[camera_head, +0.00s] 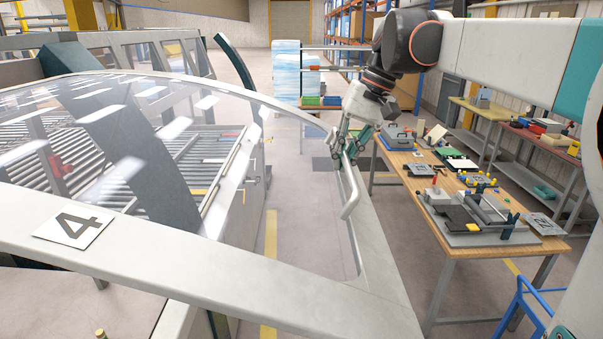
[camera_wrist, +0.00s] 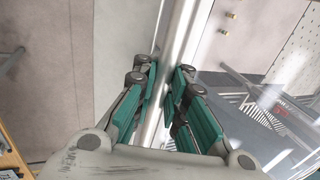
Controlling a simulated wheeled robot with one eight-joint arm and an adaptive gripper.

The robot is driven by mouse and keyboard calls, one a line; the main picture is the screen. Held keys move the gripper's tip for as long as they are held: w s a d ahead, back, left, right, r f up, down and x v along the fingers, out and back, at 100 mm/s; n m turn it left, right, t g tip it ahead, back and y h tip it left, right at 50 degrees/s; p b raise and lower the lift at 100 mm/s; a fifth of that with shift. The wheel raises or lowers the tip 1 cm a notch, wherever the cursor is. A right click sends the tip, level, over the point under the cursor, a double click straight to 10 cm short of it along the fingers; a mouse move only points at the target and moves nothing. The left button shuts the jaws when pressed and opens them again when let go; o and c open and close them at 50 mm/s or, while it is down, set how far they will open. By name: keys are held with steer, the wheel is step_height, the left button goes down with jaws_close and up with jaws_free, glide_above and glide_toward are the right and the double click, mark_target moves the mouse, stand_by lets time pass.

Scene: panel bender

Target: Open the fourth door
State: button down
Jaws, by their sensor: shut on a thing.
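The fourth door is a light grey frame (camera_head: 250,280) with a clear curved pane (camera_head: 110,150) and a plate marked 4 (camera_head: 73,226). It fills the lower left of the head view. Its pale bar handle (camera_head: 351,195) is on the right side of the frame. My gripper (camera_head: 343,150) is shut on the upper part of this handle. In the wrist view, the handle (camera_wrist: 185,32) runs between the teal finger pads of my gripper (camera_wrist: 164,85). Floor shows through the pane between the door's right side and the machine. The hinges cannot be made out.
The machine's roller bed (camera_head: 200,150) lies behind the pane. A wooden table (camera_head: 460,185) with tools and parts stands to the right of the door. A blue tubular frame (camera_head: 530,305) is at the lower right. Floor is clear beyond the handle.

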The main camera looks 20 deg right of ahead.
steer(key=shift+a+p+v, duration=0.15)
steer(key=shift+p+v, duration=0.1)
steer(key=shift+v, duration=0.65)
steer(key=shift+a+p+v, duration=0.2)
steer(key=shift+v, duration=0.7)
steer(key=shift+w+r, duration=0.1)
steer(key=shift+w, duration=0.05)
steer(key=c, duration=1.6)
jaws_free()
steer(key=shift+c, duration=0.2)
steer(key=shift+d, duration=0.1)
steer(key=v, duration=1.2)
steer(key=shift+w, duration=0.1)
